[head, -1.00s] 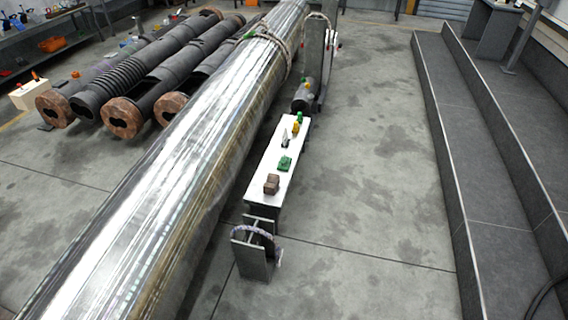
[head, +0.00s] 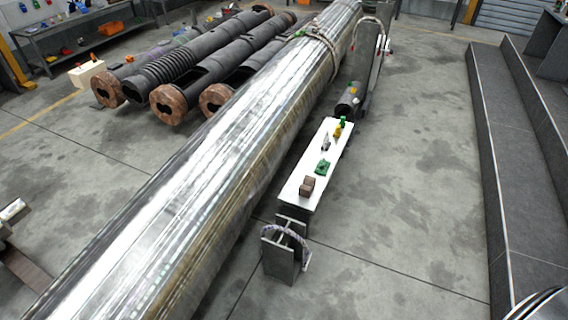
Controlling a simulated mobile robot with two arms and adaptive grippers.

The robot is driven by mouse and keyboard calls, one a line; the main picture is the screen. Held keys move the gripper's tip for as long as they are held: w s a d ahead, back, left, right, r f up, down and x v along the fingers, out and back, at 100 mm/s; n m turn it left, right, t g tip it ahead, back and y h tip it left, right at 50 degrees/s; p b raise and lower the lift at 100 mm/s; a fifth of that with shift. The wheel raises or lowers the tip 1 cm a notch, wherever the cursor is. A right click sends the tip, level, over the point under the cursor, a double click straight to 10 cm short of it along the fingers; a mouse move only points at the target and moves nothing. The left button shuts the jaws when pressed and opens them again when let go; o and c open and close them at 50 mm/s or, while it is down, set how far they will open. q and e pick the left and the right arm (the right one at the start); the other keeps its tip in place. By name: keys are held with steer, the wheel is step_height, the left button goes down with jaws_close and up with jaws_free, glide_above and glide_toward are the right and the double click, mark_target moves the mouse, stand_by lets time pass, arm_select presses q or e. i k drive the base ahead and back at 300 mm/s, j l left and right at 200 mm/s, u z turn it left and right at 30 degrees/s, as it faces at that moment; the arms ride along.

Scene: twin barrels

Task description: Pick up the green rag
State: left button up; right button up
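The green rag (head: 322,167) is a small crumpled green piece lying on the white top of a narrow bench (head: 301,192) in the head view. A brown block (head: 306,187) sits in front of it toward the near end. Behind it stand a small grey pointed item (head: 326,142), a yellow item (head: 338,131) and a green item (head: 343,121). Nothing covers the rag. Neither of my grippers can be made out in this view.
A long shiny metal barrel (head: 215,140) runs diagonally along the bench's left side. An upright metal stand (head: 281,254) is at the bench's near end. Clear concrete floor (head: 420,170) lies to the right, up to dark steps (head: 505,180). Dark pipes (head: 215,65) lie behind the barrel.

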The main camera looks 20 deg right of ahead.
mark_target(323, 166)
steer(key=i+l+u, duration=0.15)
steer(key=l+u, duration=0.2)
steer(key=i+l+u, duration=0.1)
steer(key=l+u, duration=0.25)
steer(key=l, duration=0.15)
steer(key=l+u, duration=0.35)
steer(key=i+l, duration=0.05)
steer(key=l, duration=0.05)
